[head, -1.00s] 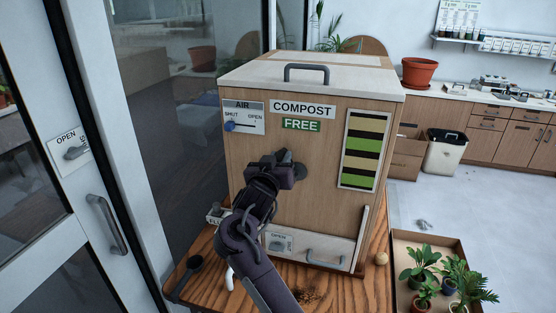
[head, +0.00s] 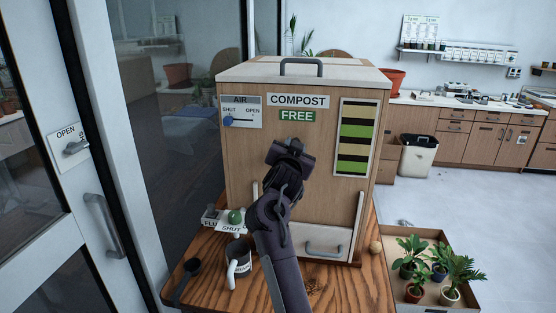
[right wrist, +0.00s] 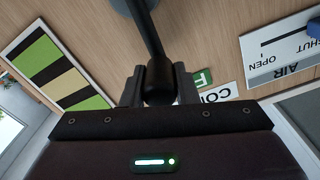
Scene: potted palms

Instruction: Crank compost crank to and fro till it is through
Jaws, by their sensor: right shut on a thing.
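The wooden compost box (head: 235,160) stands on a wooden table, with a COMPOST label and a green FREE sign (head: 297,116) on its front. My right gripper (head: 290,150) is in front of the box, just below the FREE sign. In the right wrist view its fingers (right wrist: 158,85) are shut on the black knob of the crank (right wrist: 150,38). The crank's arm runs from the knob to a round grey hub (right wrist: 128,5) on the box front. In the head view my gripper and arm hide the crank. My left gripper is not in view.
The AIR slider (head: 240,111) sits at SHUT. A tray of potted plants (head: 463,297) lies on the floor at right. A glass door (head: 110,200) is close at left.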

